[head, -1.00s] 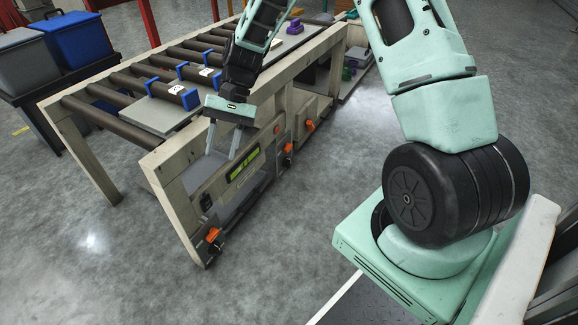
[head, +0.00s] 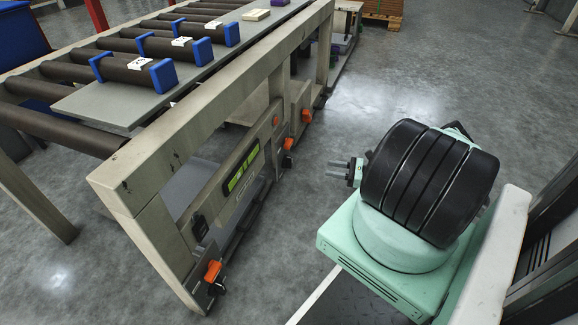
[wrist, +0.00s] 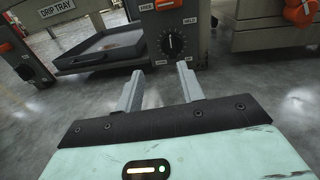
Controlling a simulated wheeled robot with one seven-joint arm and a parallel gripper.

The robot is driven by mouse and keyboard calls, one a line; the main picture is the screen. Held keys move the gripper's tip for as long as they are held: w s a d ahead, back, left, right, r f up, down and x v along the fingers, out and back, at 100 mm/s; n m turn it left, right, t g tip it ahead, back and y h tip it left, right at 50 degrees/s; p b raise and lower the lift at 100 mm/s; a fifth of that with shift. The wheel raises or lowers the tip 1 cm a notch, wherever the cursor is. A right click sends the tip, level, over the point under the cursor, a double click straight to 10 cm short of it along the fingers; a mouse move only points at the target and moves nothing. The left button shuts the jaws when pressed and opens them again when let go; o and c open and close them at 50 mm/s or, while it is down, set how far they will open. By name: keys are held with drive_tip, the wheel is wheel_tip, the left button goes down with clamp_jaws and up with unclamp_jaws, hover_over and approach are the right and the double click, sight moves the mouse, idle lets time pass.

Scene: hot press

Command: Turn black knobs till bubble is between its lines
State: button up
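A green level window (head: 243,170) with dark marks is on the press's front rail. The bubble's place against its lines is too small to tell. A black knob (head: 288,161) sits below an orange knob on the far post; in the wrist view it is a dial (wrist: 173,43) with a white pointer, seen ahead. Another black knob (head: 218,289) is low on the near post, and it shows at the left of the wrist view (wrist: 27,73). My gripper (head: 338,169) is open and empty, apart from the press; its fingers show in the wrist view (wrist: 158,88).
Orange knobs (head: 212,270) sit above the black knobs. A dark drip tray (wrist: 100,50) lies between the posts. A roller bed (head: 90,95) with a grey plate and blue-ended rollers tops the press. The grey floor (head: 290,240) between the press and my base is clear.

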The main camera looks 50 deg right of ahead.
sight(288, 162)
drive_tip(key=f, duration=0.1)
drive_tip(key=s+d+f+m+t+h, duration=0.1)
drive_tip(key=shift+s+d+f+m, duration=0.1)
drive_tip(key=shift+s+f+m, duration=0.1)
drive_tip(key=shift+f+m, duration=0.15)
drive_tip(key=b+x, duration=0.5)
drive_tip(key=x, duration=1.2)
drive_tip(key=shift+w+d, duration=0.1)
drive_tip(key=shift+w, duration=0.1)
clamp_jaws()
